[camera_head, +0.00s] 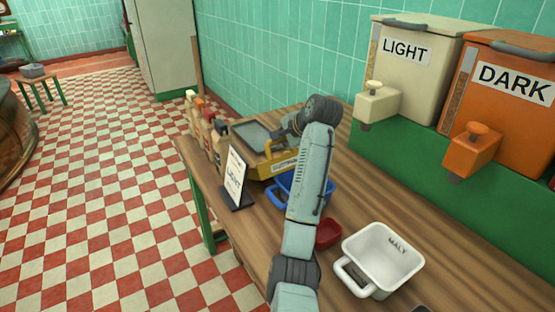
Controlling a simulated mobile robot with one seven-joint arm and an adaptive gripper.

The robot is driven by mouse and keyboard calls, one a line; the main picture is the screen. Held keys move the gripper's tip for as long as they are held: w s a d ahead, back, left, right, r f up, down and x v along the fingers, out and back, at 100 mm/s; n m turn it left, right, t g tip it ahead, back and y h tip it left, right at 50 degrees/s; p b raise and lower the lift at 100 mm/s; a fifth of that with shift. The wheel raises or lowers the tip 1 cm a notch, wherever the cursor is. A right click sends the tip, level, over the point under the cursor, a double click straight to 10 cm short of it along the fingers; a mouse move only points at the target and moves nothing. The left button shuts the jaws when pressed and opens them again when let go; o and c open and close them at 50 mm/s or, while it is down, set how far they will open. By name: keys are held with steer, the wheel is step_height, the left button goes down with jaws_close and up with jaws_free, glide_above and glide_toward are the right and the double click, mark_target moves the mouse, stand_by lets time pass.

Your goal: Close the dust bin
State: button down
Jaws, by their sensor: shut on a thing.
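The dust bin appears to be the yellow box (278,169) on the wooden table, with a label on its front that is too small to read surely. A dark grey panel (252,136) lies at its back left; I cannot tell whether it is the lid or how far it is open. My arm reaches over the table from the front. My gripper (285,139) is at the yellow box's upper right edge and shut on part of it. The fingertips and the exact part held are mostly hidden.
A blue container (283,196), a red cup (327,233) and a white MALT tub (386,252) stand nearby. A sign (234,176) and several bottles (206,124) line the table's left side. LIGHT (424,80) and DARK (517,118) dispensers stand at right.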

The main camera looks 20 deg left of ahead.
step_height(320, 180, up, 18)
steer(key=b, duration=0.3)
steer(key=shift+b, duration=0.4)
